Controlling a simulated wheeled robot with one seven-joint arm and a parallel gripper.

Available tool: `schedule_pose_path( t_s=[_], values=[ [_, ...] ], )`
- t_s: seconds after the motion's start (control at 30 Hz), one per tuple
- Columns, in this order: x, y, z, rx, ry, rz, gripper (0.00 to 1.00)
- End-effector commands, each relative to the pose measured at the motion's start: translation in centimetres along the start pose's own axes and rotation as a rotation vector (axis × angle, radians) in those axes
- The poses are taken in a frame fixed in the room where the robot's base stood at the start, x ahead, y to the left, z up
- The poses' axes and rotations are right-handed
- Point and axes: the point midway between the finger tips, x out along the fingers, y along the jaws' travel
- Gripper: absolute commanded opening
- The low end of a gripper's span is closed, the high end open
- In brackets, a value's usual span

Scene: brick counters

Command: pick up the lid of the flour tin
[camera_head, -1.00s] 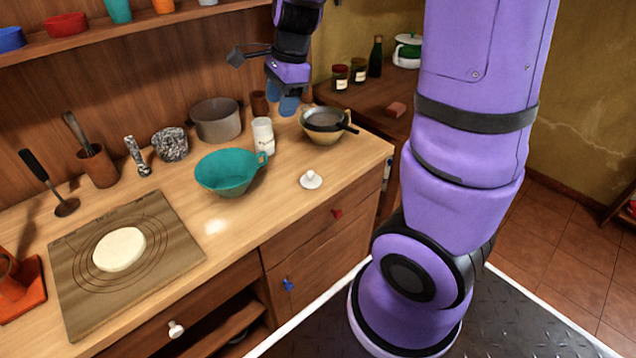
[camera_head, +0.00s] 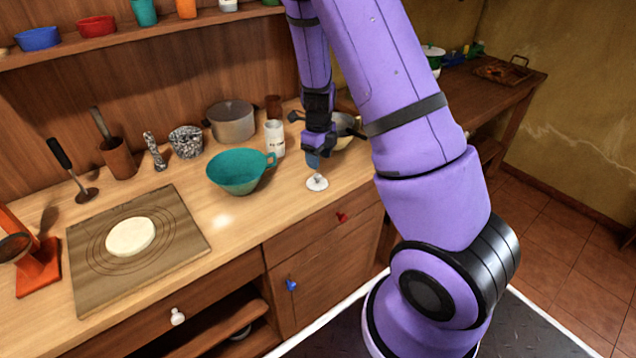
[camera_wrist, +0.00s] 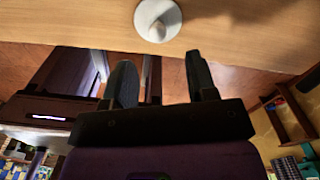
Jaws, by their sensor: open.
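The lid (camera_head: 317,183) is a small white disc with a knob on top. It lies on the wooden counter near the front edge, and it also shows at the top of the wrist view (camera_wrist: 158,19). The white flour tin (camera_head: 274,138) stands upright behind it, to the left, beside the teal bowl. My gripper (camera_head: 314,160) points down just above the lid, its fingertips close to the knob. In the wrist view my gripper (camera_wrist: 160,80) has its two fingers apart with nothing between them, and the lid lies beyond the fingertips.
The teal bowl (camera_head: 238,173) stands left of the lid. A metal pot (camera_head: 231,122) is behind it. A bowl with a sieve (camera_head: 344,131) is partly hidden behind my arm. A board with dough (camera_head: 131,237) lies at left. The counter front of the bowl is clear.

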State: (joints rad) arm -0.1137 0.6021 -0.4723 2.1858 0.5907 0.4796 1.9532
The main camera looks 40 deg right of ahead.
Motion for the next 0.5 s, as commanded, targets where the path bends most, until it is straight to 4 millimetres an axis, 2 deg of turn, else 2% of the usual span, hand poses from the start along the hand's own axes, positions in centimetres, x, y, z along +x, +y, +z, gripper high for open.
schedule_pose_path(
  t_s=[0.1,0.33,0.5],
  values=[
    [1.5,0.0,0.0,0.0,0.001,0.001,0.52],
    [2.9,0.1,0.0,-0.001,0.0,0.001,0.52],
    [5.3,0.2,0.1,-0.002,0.001,0.002,0.52]
  ],
)
